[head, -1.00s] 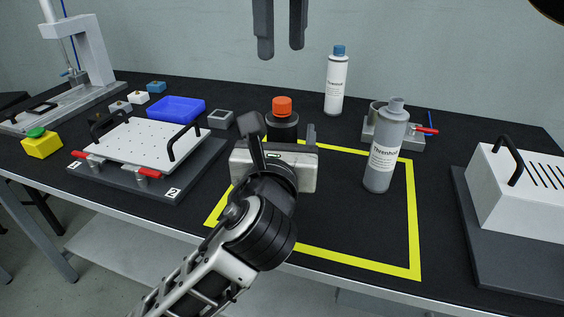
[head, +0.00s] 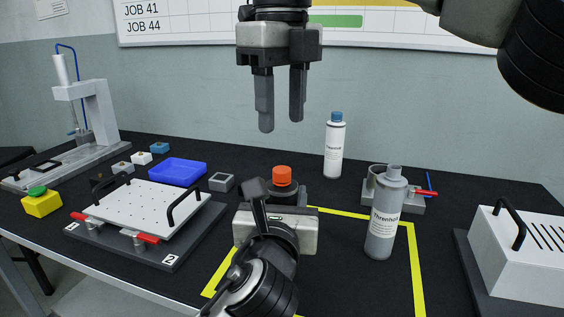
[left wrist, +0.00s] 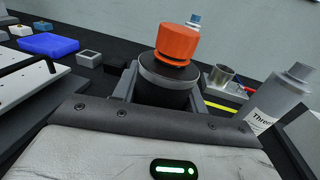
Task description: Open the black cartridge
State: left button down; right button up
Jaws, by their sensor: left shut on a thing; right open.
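The black cartridge (left wrist: 168,93) with an orange cap (left wrist: 178,43) stands at the middle of the table. In the head view its orange cap (head: 282,176) shows above my left gripper, and most of its body is hidden. My left gripper (left wrist: 165,90) is shut around the cartridge body, below the cap. The cap looks seated on top of the cartridge. My right gripper (head: 281,100) hangs above the cartridge in the head view, pointing down. Its fingers are apart and empty, clear of the cap.
A grey Threnholt bottle (head: 382,215) stands right of the cartridge inside the yellow outline (head: 418,270). A white bottle (head: 334,145) with a blue cap stands behind. A metal cup fixture (head: 405,200), white vented box (head: 510,260), blue tray (head: 177,172) and perforated plate (head: 150,205) surround it.

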aim_at(282, 169)
jog(key=m, duration=1.3)
jog(key=shift+m, duration=0.4)
jog(key=m, duration=1.2)
jog(key=shift+m, duration=0.3)
jog(key=shift+f+m, duration=0.3)
jog(key=shift+f, duration=0.2)
notch_tip(282, 169, down, 7)
